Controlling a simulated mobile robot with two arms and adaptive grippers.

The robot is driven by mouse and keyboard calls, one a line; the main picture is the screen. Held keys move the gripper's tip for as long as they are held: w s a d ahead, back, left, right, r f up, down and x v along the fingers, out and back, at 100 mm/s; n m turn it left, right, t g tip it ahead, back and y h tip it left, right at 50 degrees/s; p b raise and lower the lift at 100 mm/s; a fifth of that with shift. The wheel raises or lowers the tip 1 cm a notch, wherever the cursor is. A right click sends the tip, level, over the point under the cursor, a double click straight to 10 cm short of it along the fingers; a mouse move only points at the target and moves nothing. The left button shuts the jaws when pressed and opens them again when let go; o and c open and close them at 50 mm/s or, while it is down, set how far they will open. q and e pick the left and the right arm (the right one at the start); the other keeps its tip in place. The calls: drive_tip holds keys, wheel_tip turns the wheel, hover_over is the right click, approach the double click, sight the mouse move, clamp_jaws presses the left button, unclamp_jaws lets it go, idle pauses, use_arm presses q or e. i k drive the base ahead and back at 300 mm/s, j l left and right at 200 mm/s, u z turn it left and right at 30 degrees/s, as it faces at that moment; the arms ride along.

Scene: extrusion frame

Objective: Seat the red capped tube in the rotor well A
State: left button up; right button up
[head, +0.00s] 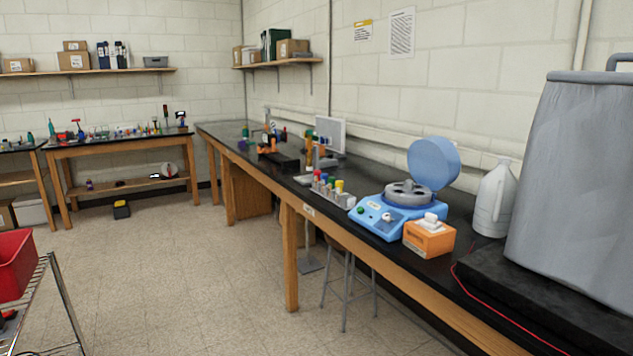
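A blue centrifuge (377,219) stands on the black bench at right of centre with its round lid (433,163) raised. Its grey rotor (405,190) is exposed and shows dark wells; I cannot tell which is well A. Left of it a grey rack (333,194) holds several upright capped tubes. A red cap (317,174) shows at the rack's far left end, with green, blue and yellow caps beside it. The tube bodies are partly hidden by the rack. Neither of my grippers is in view.
An orange tissue box (429,238) stands in front of the centrifuge. A white jug (494,200) and a large grey covered object (585,180) stand to the right. A stool (347,285) is under the bench. A wire cart with a red bin (14,264) is at left. The middle floor is clear.

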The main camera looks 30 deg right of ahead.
sight(409, 193)
drive_tip(key=z, duration=1.5)
drive_tip(key=i+j, duration=0.2)
drive_tip(key=i, duration=0.15)
